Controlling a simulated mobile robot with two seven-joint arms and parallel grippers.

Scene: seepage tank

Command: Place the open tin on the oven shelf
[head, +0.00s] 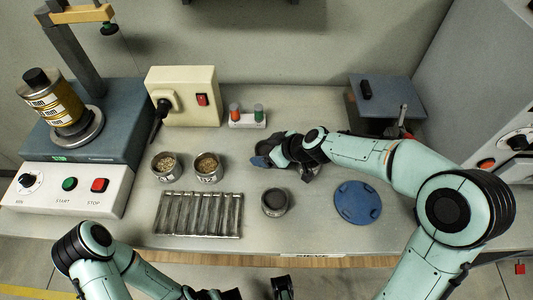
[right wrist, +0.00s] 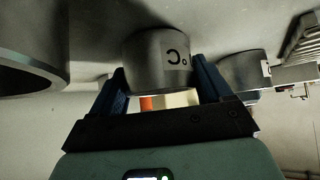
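Two open tins with grainy tan material stand at the middle left of the bench, a left one (head: 165,167) and a right one (head: 207,168). My right gripper (head: 262,160) reaches left, low over the bench, beside the right filled tin. In the right wrist view its blue fingers (right wrist: 160,85) are spread, with a marked grey tin (right wrist: 158,62) framed between them; I see no clear contact. My left gripper (head: 255,291) is at the bottom edge, partly cut off. The oven shelf is not visible.
A grey cabinet (head: 450,85) with a knob stands at the right. A weighing-like blue-grey box (head: 385,95) stands behind my right arm.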

